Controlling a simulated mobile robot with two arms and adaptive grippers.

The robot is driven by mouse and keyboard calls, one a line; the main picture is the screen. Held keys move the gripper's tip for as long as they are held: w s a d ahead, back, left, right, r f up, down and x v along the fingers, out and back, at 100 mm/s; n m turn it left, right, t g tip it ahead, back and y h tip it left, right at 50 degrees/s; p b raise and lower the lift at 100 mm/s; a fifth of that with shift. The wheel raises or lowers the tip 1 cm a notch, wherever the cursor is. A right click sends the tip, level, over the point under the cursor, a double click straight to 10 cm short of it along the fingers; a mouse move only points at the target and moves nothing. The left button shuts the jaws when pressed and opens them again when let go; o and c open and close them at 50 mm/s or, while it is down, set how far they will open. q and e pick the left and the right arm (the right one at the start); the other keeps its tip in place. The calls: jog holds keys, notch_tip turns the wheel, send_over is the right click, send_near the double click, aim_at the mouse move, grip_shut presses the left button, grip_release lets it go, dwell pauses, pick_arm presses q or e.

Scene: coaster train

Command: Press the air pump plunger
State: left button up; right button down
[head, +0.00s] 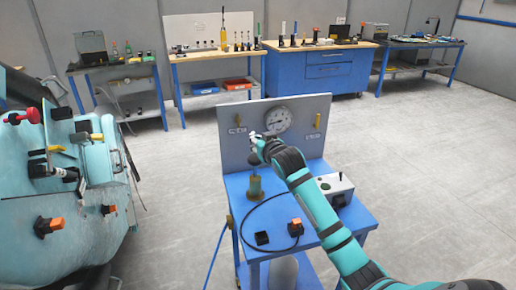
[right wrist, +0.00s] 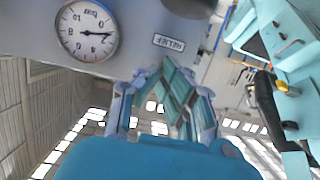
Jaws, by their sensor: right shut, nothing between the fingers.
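The air pump, an olive-brass cylinder (head: 255,188), stands upright on the blue cart (head: 235,195) in front of the grey panel. My right gripper (head: 258,143) is shut and empty, above the pump and in front of the panel. It covers part of the space over the pump, so I cannot tell the plunger's height or whether the gripper touches it. In the right wrist view my gripper (right wrist: 168,72) shows close to the panel, near a RELIEF label (right wrist: 168,43). My left gripper is not in view.
A round white gauge (head: 278,119) is on the panel, with yellow levers on both sides. A grey box (head: 335,186), a black hose and an orange-black knob (head: 295,227) are on the cart. A teal machine (head: 70,215) stands left. Workbenches line the back wall; floor lies clear between.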

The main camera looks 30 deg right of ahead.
aim_at(255, 160)
jog(key=f, duration=0.3)
jog(key=shift+s+f+p, duration=0.25)
jog(key=shift+f+p, duration=0.05)
jog(key=shift+a+f, duration=0.1)
notch_tip(255, 160, down, 5)
jog(key=shift+f+b, duration=0.1)
jog(key=shift+b, duration=0.9)
jog(key=shift+f, duration=0.4)
